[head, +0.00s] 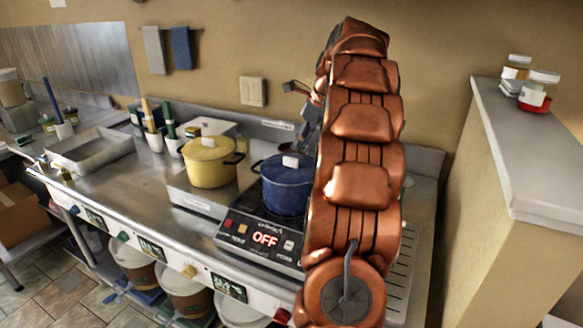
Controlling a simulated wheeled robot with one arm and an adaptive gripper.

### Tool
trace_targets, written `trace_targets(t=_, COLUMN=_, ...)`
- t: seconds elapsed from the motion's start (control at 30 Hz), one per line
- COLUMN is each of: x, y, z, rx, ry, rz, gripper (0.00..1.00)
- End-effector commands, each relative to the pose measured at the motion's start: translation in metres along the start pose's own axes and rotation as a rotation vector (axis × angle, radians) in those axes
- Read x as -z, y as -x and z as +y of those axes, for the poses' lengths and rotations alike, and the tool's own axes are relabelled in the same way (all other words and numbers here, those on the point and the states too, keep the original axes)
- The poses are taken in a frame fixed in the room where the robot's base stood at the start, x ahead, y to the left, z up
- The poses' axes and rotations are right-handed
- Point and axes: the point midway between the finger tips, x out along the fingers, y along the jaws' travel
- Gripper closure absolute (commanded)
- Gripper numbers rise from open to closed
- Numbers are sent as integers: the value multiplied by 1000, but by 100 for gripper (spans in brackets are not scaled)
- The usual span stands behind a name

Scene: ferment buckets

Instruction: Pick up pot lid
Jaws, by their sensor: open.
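A blue pot (288,195) with dark handles stands on the black cooktop, left of my copper arm. Its blue pot lid (272,168) sits on top with a pale knob. My gripper (306,138) is mostly hidden behind my arm. Only a dark grey part shows, above and behind the blue lid. Its fingertips are not clear, and I see nothing held. I cannot tell how far it is from the lid.
The cooktop (240,225) reads OFF. A metal tray (90,150) and utensil holders stand left on the steel counter. Buckets (184,290) stand below. A tan partition (500,215) with jars on its grey top rises at right. My arm hides the counter's right part.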

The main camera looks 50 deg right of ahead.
Motion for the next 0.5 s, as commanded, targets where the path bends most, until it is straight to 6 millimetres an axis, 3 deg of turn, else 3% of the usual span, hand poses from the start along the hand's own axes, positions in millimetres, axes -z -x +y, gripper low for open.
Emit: trace_targets(t=0.5, x=-3, y=-26, z=2, rx=2, ry=0, rz=-1, gripper=59)
